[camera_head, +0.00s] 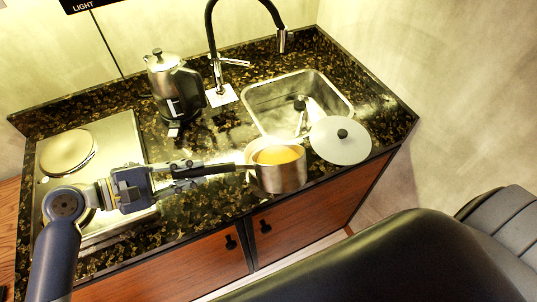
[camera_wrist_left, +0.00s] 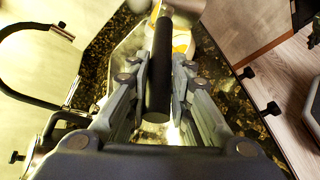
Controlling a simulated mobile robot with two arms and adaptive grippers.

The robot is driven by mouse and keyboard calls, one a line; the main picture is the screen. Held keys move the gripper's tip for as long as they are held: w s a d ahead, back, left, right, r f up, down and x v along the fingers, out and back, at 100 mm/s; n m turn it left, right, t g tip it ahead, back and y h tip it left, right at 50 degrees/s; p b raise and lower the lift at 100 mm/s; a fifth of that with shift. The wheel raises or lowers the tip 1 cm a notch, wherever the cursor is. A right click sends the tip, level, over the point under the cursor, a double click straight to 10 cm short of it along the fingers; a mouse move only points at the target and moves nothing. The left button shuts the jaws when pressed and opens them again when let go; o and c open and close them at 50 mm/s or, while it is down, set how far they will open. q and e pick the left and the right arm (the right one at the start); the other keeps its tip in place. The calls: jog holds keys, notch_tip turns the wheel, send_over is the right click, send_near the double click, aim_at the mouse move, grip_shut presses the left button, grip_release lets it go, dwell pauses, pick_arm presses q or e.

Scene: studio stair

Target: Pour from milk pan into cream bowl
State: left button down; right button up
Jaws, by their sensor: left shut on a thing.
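The milk pan (camera_head: 280,180) is a metal pot with a dark handle (camera_head: 220,169), near the counter's front edge, in front of the sink. A yellow-orange surface (camera_head: 276,155) shows within its rim. In the left wrist view the handle (camera_wrist_left: 158,75) runs between the fingers, with yellow (camera_wrist_left: 181,40) beyond it. My left gripper (camera_head: 198,171) is shut on the handle; it also shows in the left wrist view (camera_wrist_left: 161,72). The pan looks roughly upright; I cannot tell whether it touches the counter. I cannot make out a separate cream bowl. My right gripper is not in view.
A pale round lid with a black knob (camera_head: 340,152) lies by the sink's front right corner. The sink (camera_head: 262,96) has a black tap (camera_head: 212,50) behind it. A kettle (camera_head: 165,75) stands left of it. A hotplate (camera_head: 115,135) fills the left end.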

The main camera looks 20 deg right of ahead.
pick_arm(q)
jog(key=shift+w+r, duration=0.15)
jog(key=shift+d, duration=0.1)
jog(key=shift+r, duration=0.15)
